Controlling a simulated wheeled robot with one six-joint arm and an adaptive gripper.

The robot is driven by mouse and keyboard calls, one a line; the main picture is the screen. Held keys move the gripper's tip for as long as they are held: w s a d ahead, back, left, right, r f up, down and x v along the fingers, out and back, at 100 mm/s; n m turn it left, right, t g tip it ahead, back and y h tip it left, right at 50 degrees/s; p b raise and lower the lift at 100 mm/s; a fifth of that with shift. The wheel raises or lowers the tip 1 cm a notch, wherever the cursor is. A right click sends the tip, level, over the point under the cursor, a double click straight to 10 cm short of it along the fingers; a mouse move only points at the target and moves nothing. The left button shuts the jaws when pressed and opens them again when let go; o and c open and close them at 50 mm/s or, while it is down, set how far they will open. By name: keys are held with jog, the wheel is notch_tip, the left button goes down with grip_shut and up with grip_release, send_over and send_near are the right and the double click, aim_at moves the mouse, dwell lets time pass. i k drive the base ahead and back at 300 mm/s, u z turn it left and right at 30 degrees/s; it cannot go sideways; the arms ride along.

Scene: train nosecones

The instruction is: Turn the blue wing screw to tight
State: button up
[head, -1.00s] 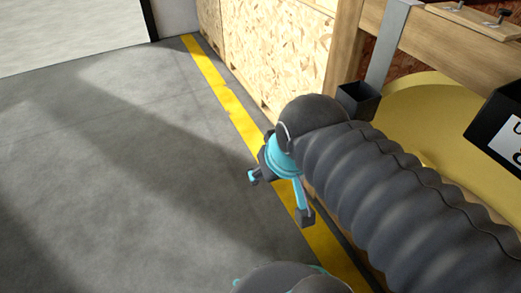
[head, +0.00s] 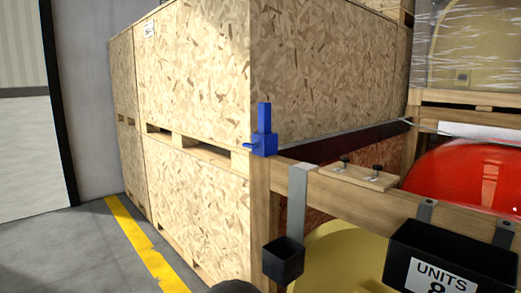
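A blue fitting (head: 264,143) sits on top of the corner post of the wooden frame, near the middle of the head view. It has a square body and an upright blue block above. A small blue wing screw (head: 250,147) seems to stick out from its left side; it is too small to tell how far it is turned. My gripper is not in view. Only a dark rounded piece of my arm shows at the bottom edge, below the fitting.
Large chipboard crates (head: 195,80) stand behind and left of the post. A small black open box (head: 283,260) and a black "UNITS" bin (head: 450,262) hang on the frame. A wooden plate (head: 358,174) with two dark knobs lies on the rail. A red nosecone (head: 470,180) is at right.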

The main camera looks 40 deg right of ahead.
aim_at(252, 145)
jog(key=u, duration=0.8)
jog(key=k, duration=0.7)
jog(key=z, duration=0.85)
jog(key=i, duration=0.35)
jog(key=u, duration=0.3)
